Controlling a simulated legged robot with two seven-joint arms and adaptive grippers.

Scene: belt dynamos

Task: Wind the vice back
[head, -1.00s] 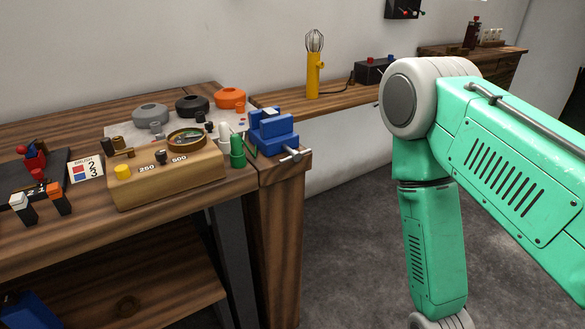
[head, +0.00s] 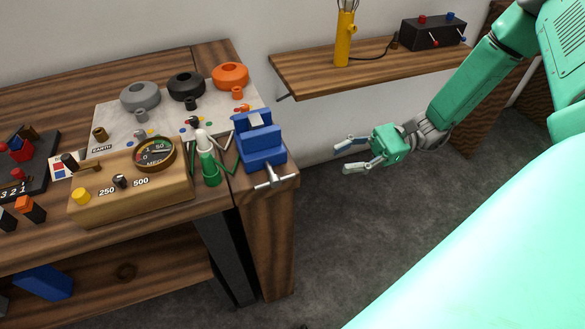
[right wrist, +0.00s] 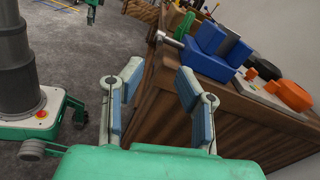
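The blue vice (head: 263,150) is fixed at the front right corner of the workbench, with a small pale piece at the top between its jaws. Its metal screw and cross handle (head: 274,179) stick out toward the front. The right wrist view also shows the vice (right wrist: 212,42) and handle (right wrist: 168,40). My right gripper (head: 341,157) is open and empty, to the right of the vice and apart from it. Its spread fingers (right wrist: 160,78) show in the right wrist view, below the handle. A small green end at that view's top (right wrist: 91,14) appears to be my left gripper; its fingers are unclear.
The wooden bench (head: 150,224) holds a meter box (head: 135,186), green and white posts (head: 208,160) and several round knobbed pieces. A wall shelf (head: 375,72) carries a yellow-handled whisk (head: 344,40) and a black box (head: 433,33). Open floor lies right of the bench.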

